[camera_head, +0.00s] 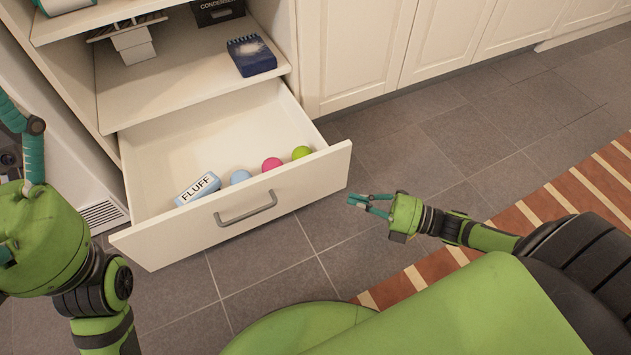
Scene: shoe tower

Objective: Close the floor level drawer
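The floor level drawer (235,208) is white and stands pulled out from the bottom of the cabinet. Its front panel carries a grey bar handle (246,211). Inside lie a box marked FLUFF (198,188), a blue ball (240,177), a pink ball (271,164) and a green ball (301,152). My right gripper (362,202) is to the right of the drawer front, apart from it, with its teal fingers spread and nothing between them. My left gripper (12,115) is at the left edge, only partly in view, so its opening is unclear.
Above the drawer, a shelf (170,85) holds a dark blue box (251,55) and a white-grey object (133,45). White cabinet doors (355,45) run to the right. Grey tile floor (420,150) is free right of the drawer. A striped rug (560,195) lies at the right.

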